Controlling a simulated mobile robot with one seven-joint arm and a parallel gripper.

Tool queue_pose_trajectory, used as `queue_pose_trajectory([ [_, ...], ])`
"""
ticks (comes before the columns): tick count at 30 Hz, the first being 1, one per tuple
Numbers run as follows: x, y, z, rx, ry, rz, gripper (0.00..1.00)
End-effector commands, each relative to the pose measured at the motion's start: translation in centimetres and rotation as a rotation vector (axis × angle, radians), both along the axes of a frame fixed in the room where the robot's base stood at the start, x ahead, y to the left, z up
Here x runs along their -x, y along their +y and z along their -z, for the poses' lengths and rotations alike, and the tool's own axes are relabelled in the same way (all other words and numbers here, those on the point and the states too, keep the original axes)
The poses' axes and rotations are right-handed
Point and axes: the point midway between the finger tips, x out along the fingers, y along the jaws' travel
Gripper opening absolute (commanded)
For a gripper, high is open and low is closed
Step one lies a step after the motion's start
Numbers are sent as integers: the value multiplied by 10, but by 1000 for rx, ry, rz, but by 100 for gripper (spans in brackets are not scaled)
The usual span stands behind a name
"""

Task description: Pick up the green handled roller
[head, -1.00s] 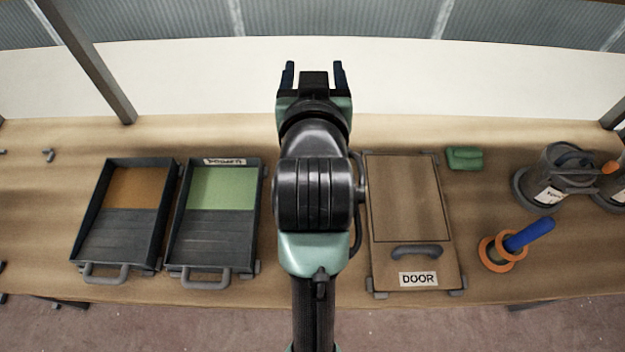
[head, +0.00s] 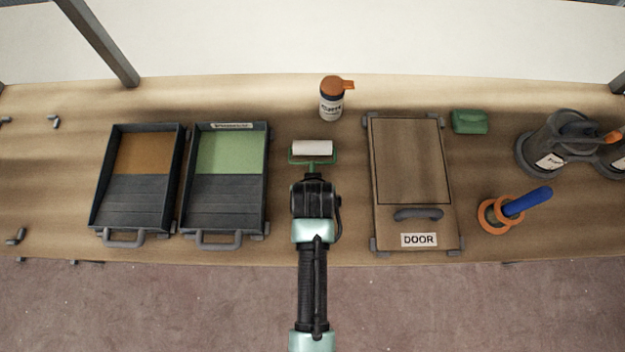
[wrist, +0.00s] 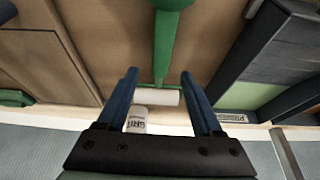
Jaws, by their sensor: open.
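The roller has a white sleeve (head: 312,148) and a green frame and handle. In the head view it lies on the bench right of the green-paint tray, and my arm hides most of its handle. In the wrist view the green handle (wrist: 167,45) runs from the top edge down to the white sleeve. My gripper (wrist: 159,73) is open and empty, its blue fingers on either side of the roller's line in that view. I cannot tell the height left between fingers and handle. In the head view my wrist hides the fingers.
Two trays stand at left, one with orange-brown paint (head: 145,153), one with green (head: 232,152). A labelled bottle (head: 331,104) stands behind the roller.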

Motion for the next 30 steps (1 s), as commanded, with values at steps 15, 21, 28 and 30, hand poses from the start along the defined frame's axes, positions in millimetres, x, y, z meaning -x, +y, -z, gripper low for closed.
queue_pose_trajectory([
  [15,-12,1,44,0,0,0,68],
  [21,-16,1,55,0,0,0,68],
  [28,-16,1,55,0,-2,0,68],
  [30,-16,1,55,0,-2,0,57],
])
